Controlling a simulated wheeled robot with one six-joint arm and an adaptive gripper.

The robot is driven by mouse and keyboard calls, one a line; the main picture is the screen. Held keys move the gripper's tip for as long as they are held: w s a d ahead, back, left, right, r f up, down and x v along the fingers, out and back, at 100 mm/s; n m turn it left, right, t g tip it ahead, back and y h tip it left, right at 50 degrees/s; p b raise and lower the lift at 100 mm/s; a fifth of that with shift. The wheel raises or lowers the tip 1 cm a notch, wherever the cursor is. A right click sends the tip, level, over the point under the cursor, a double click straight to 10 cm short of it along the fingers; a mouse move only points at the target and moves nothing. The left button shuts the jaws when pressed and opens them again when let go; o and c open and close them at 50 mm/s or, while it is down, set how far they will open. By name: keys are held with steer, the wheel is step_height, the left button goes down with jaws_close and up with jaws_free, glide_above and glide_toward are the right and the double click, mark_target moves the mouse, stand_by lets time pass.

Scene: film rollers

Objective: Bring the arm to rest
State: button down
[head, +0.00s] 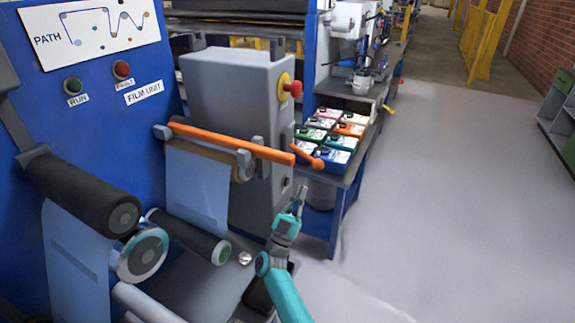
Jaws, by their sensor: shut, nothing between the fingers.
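My gripper (299,201) is at the end of my teal arm, low in the middle of the head view. It is small in the picture, shut and holds nothing. It points up, in front of the lower right of the grey cabinet (238,130) and below the free end of the orange bar (235,144). A gap shows between the gripper and the bar. My arm comes up from the bottom edge of the view.
The blue film unit (110,110) with dark rollers (85,192) and blue film (197,190) stands at left. A bench with several coloured boxes (333,138) stands behind my gripper. Yellow barriers (480,42) are far back. The grey floor (460,190) at right is clear.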

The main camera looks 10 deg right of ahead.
steer(key=s+d+f+n+t+y, duration=0.2)
steer(key=s+f+n+y, duration=0.5)
steer(key=s, duration=0.8)
steer(key=s+d+f+n+t+y, duration=0.1)
steer(key=s+d+f+n+y, duration=0.15)
steer(key=s+f+y, duration=1)
steer(key=s+r+g, duration=0.2)
steer(key=s+r, duration=0.1)
steer(key=s, duration=0.8)
steer(key=s+r+n+g, duration=0.1)
steer(key=s+r+g, duration=0.2)
steer(key=s, duration=0.7)
steer(key=s+r+g, duration=0.3)
steer(key=s+r, duration=0.2)
steer(key=s, duration=0.6)
steer(key=shift+s+a+r, duration=0.2)
steer(key=shift+s+a, duration=0.05)
steer(key=shift+s, duration=0.05)
steer(key=shift+h, duration=0.25)
